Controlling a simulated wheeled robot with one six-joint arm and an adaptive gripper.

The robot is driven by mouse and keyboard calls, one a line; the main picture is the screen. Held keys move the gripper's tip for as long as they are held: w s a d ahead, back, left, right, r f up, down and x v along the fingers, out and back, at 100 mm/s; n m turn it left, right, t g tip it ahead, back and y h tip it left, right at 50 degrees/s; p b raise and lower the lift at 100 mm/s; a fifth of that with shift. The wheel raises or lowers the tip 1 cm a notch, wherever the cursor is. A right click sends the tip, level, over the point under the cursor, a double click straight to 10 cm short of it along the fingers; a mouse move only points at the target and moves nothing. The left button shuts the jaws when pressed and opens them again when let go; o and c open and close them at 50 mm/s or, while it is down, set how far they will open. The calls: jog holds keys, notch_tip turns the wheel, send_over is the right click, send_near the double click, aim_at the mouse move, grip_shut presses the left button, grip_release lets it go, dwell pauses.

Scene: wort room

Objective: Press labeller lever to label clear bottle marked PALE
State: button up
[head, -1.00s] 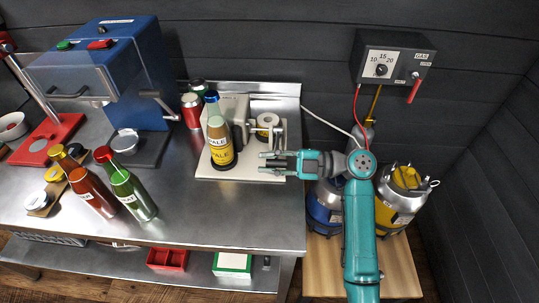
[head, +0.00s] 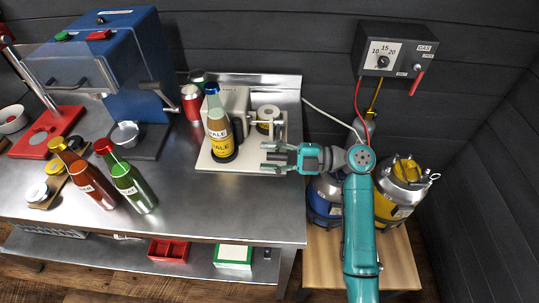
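The clear bottle marked PALE (head: 217,128) stands on the labeller's pale base plate (head: 207,165). A grey upright bar, perhaps the lever, shows right of the roll. My gripper (head: 270,157) is right of the bottle, over the plate's front right part, fingers pointing left. The fingers are apart with nothing seen between them. Contact with the lever cannot be told.
A red-brown bottle (head: 92,184) and a green bottle (head: 130,184) stand at the front left of the steel bench. A blue machine (head: 125,60) and a red can (head: 191,103) are behind. Kegs (head: 402,186) and a gas box (head: 395,50) are right.

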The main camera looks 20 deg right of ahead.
jog(key=shift+s+r, duration=0.1)
jog(key=shift+d, duration=0.25)
jog(key=v, duration=1.1)
jog(key=shift+d, duration=0.2)
jog(key=shift+s, duration=0.15)
